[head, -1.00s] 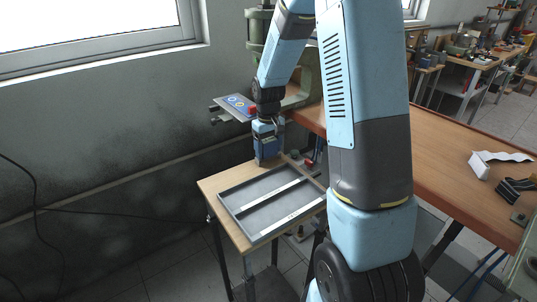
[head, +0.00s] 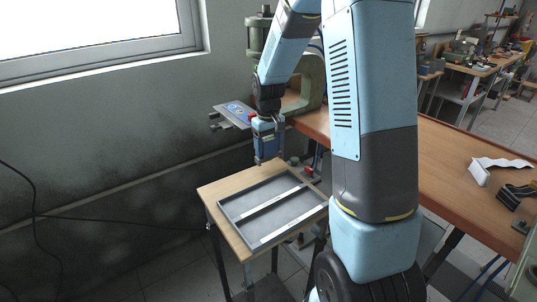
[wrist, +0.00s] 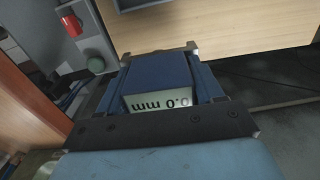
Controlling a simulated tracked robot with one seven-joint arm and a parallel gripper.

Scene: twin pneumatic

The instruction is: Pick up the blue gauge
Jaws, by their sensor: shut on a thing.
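The blue gauge (head: 266,147) is a dark blue block held upright in my gripper (head: 267,134), over the back of the small wooden table. In the wrist view the gauge (wrist: 158,72) sits between the two fingers of my gripper (wrist: 159,54), and its pale display reads 0.0 mm upside down. The fingers are shut on its sides. In the head view its lower end appears just clear of the table top. Its far side is hidden.
A grey tray (head: 238,208) with two light strips lies on the small wooden table (head: 212,192). A long workbench (head: 445,180) runs along the right.

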